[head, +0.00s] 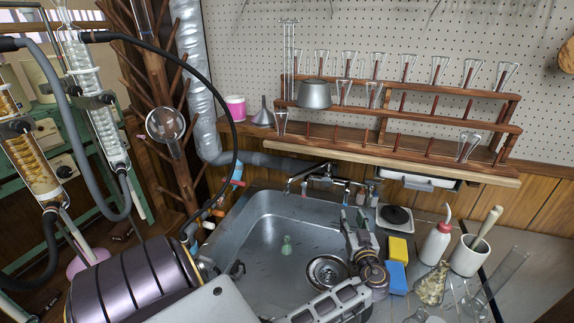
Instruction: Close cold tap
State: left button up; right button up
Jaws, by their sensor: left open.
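A metal mixer faucet (318,179) is mounted at the back rim of the steel sink (262,222). Its spout and handles are small here, and I cannot tell which handle is the cold tap or how far it is turned. No running water can be made out. My left gripper (357,228) is over the right side of the sink, in front of and below the faucet. Its fingers point toward the back, apart from the faucet. It is open and appears empty. My right gripper is not in view.
A yellow sponge (398,249) and a blue sponge (398,277) lie right of my gripper. A wash bottle (436,243) and a mortar (468,256) stand farther right. A wooden glassware rack (400,125) overhangs behind the faucet. Hoses and condensers (95,100) crowd the left.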

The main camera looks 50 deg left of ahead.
pick_arm(q)
jog(key=shift+s+d, duration=0.25)
grip_shut()
jog(key=d+m+t+h+p, duration=0.1)
jog(key=m, duration=0.6)
jog(key=d+m+t+h+p, duration=0.1)
jog(key=d+m+p, duration=0.1)
jog(key=m, duration=0.5)
jog(key=d+m+t+h+p, duration=0.1)
jog(key=d+m+t+h, duration=0.1)
jog(key=m, duration=0.5)
jog(key=shift+w+d+f, duration=0.15)
jog(key=shift+f, duration=0.05)
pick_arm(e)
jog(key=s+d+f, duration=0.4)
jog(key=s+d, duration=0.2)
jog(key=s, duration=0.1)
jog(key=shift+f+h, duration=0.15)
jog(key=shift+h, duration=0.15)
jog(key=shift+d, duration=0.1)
